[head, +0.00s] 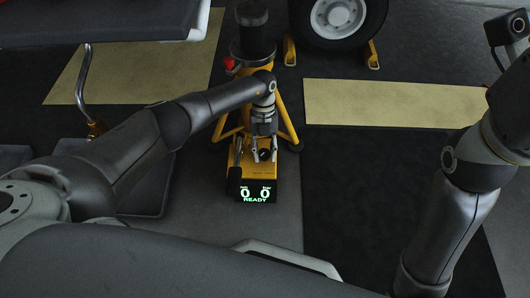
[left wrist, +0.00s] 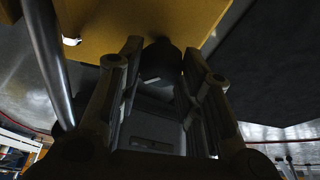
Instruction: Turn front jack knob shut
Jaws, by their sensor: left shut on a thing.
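The yellow jack (head: 286,122) stands on splayed legs on the hangar floor, with a dark cylinder on top. At its front is a yellow pump box (head: 262,171), with a dark display (head: 255,194) reading 0, 0 and READY. My left gripper (head: 264,153) reaches down over the box and is shut on the dark round knob (head: 264,155). In the left wrist view, the knob (left wrist: 161,62) sits between the two fingers, against the yellow box (left wrist: 135,20). The fingers partly hide it.
A dark lever (head: 236,157) stands close left of the gripper; a metal rod (left wrist: 47,55) shows in the left wrist view. A wheel (head: 338,14) with yellow chocks (head: 372,55) is behind. A thin metal leg (head: 82,88) stands left. Floor right of the box is clear.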

